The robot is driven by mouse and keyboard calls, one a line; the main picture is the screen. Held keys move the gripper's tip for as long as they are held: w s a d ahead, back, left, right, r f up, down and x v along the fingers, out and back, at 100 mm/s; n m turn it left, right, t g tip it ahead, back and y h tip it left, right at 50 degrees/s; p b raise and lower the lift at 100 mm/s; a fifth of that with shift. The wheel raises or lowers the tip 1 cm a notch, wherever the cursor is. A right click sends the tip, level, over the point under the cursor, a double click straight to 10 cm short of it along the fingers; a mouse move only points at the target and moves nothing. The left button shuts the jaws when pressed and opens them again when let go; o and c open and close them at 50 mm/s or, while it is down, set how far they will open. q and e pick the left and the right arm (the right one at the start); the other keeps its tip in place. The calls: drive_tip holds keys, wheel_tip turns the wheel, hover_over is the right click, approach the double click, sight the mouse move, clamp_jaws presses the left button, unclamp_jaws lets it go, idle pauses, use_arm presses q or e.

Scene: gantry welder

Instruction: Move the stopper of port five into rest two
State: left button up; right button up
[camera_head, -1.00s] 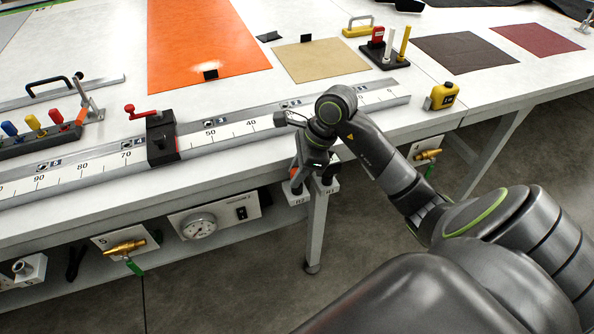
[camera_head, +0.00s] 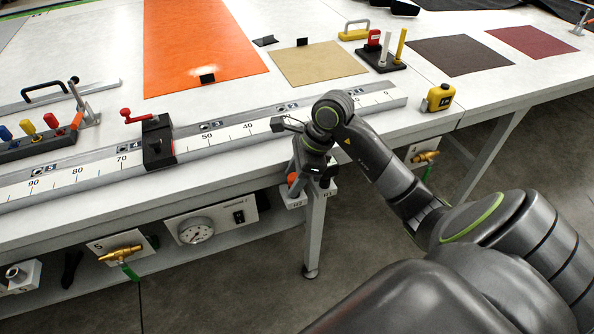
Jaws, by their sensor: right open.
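My right gripper (camera_head: 312,182) is open, pointing down at the table's front edge, over two small white rests. An orange-topped stopper (camera_head: 293,180) shows just left of its fingers, at the left rest marked R2 (camera_head: 293,202). It looks seated there, but the fingers and wrist hide part of it. The right rest, marked R1 (camera_head: 326,193), is partly hidden by the gripper. A panel marked 5 (camera_head: 96,250) carries a brass valve (camera_head: 121,253) with a green handle on the table's front. I cannot tell whether port five is there. My left gripper is not in view.
A long ruled rail (camera_head: 220,135) with a black clamp (camera_head: 157,142) runs behind the gripper. A yellow tape measure (camera_head: 439,97) stands right on the tabletop.

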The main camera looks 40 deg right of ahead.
drive_tip(key=v, duration=1.7)
drive_tip(key=shift+r+b, duration=0.2)
drive_tip(key=shift+b, duration=0.25)
